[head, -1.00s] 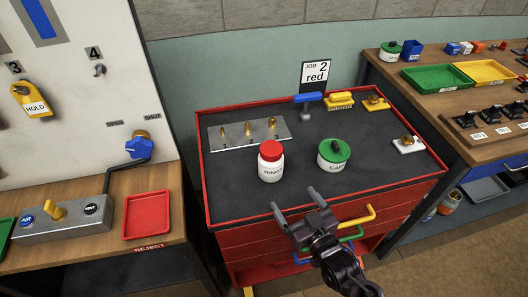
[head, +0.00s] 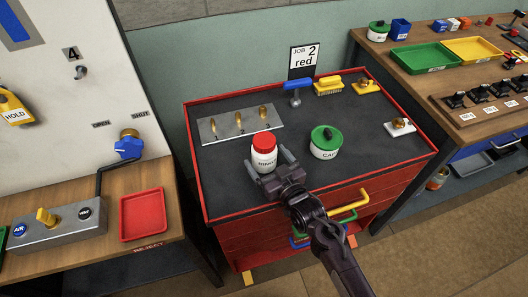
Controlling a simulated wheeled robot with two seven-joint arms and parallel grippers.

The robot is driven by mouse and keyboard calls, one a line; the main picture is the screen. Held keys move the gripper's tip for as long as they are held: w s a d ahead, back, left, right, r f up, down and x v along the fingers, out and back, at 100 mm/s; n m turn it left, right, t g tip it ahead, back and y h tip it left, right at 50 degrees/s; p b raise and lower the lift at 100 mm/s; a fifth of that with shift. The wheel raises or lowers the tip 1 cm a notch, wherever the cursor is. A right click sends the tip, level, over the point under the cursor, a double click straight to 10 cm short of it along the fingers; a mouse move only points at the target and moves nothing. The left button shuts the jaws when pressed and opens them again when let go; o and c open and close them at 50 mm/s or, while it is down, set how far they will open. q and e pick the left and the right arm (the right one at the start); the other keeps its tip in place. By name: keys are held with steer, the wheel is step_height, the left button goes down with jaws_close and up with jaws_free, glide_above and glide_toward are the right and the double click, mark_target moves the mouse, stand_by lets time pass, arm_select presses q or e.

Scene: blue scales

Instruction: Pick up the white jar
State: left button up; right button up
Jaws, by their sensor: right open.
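A white jar with a red lid (head: 264,150) stands upright on the dark top of the red cart, its label partly hidden by my gripper. My right gripper (head: 269,163) is open, with one finger on each side of the jar's lower body. I cannot tell whether the fingers touch it. A second white jar with a green lid (head: 324,143), its label starting "CAP", stands to the right, apart from the gripper. My left gripper is not in view.
A metal plate with brass pegs (head: 240,124) lies behind the red-lidded jar. A blue-handled tool (head: 299,84), a yellow brush (head: 328,86) and a "JOB 2 red" sign (head: 303,57) are at the cart's back. A red tray (head: 143,214) sits on the left bench.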

steer(key=shift+c, duration=0.2)
steer(key=c, duration=1.1)
steer(key=shift+r, duration=0.1)
